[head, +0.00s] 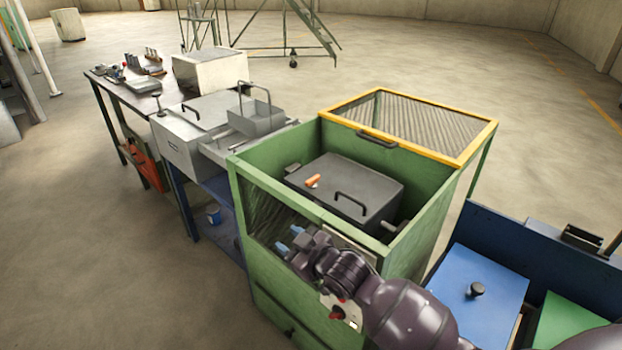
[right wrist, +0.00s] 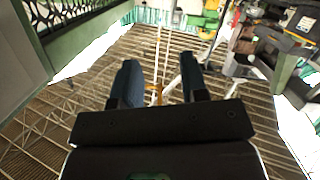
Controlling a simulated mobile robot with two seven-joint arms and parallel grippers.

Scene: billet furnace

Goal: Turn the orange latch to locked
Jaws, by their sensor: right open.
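The orange latch (head: 312,181) sits on top of a dark grey box (head: 365,178) with a black handle, inside a green frame (head: 285,215). The latch lies slantwise; I cannot tell its locked side. My right gripper (head: 289,240) is in front of the green frame's near side, apart from the latch and nearer to me. Its two blue fingers are spread with nothing between them. The right wrist view also shows the open fingers (right wrist: 160,85), with no latch in sight. My left gripper is not in view.
A grey metal box (head: 190,130) and tray (head: 258,118) are to the left. A blue-lidded box (head: 478,285) is at the right. The frame's near wall stands between my right gripper and the dark box.

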